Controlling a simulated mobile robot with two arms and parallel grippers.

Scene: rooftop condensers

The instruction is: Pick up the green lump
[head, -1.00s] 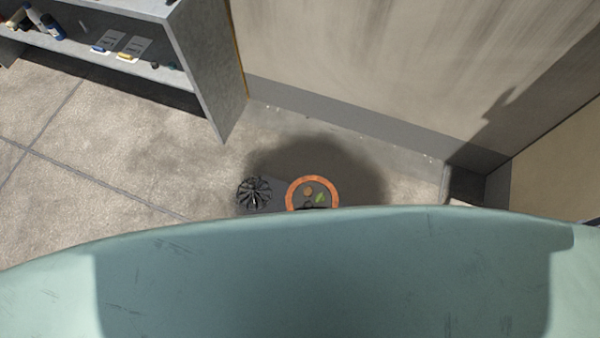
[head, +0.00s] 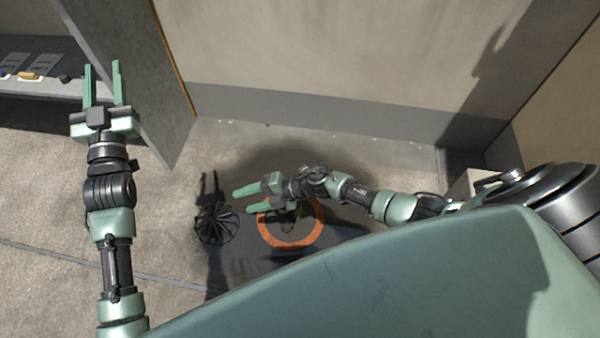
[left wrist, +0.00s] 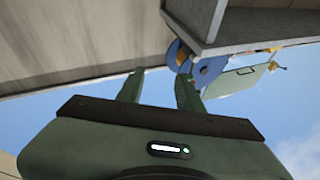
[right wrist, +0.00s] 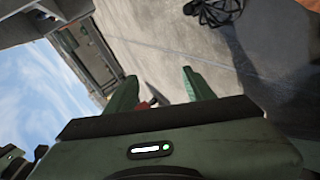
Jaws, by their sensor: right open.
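The green lump (head: 301,210) shows only as a small green patch inside a round, orange-rimmed container (head: 290,243); my right arm hides most of the inside. My right gripper (head: 243,201) is open and empty, above the container's left side and pointing left. Its fingers also stand apart in the right wrist view (right wrist: 160,88), where I cannot make out the lump. My left gripper (head: 102,78) is open and empty at the far left, by the shelf, well away from the container. Its spread fingers show in the left wrist view (left wrist: 158,86).
A black, ribbed round object (head: 216,225) stands just left of the container. A grey shelf unit (head: 130,70) with small items is at the upper left. A wall (head: 330,60) runs behind. The floor (head: 160,215) between my left arm and the black object is clear.

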